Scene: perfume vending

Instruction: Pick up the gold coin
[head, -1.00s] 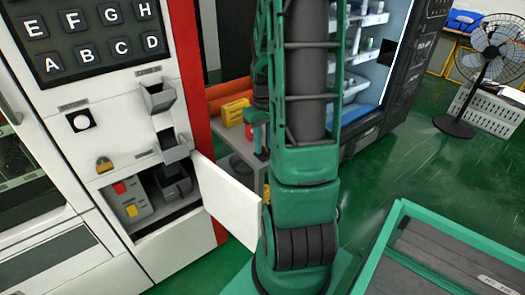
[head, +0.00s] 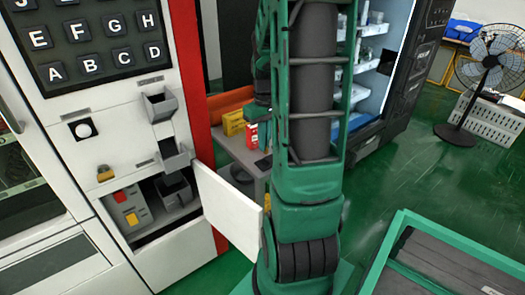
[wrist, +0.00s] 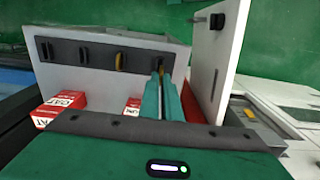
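A thin gold piece, likely the gold coin (wrist: 120,61), stands edge-on in a slot of a dark strip (wrist: 100,55) on a pale box in the wrist view. The strip has several slots in a row. My gripper (wrist: 160,76) points at the strip, its teal fingertips just right of the gold piece, near the rightmost slot. The fingers lie close together, and I cannot tell whether a narrow gap remains. I see nothing clearly held. In the head view my arm hides most of the gripper and the coin cannot be made out.
A white vending machine (head: 95,125) with lettered keys stands left, its lower door (head: 228,205) swung open. Behind my arm is a table with a yellow box (head: 232,122) and a red box (head: 251,134). A teal-edged cart (head: 440,225) is at right, a fan (head: 492,55) behind.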

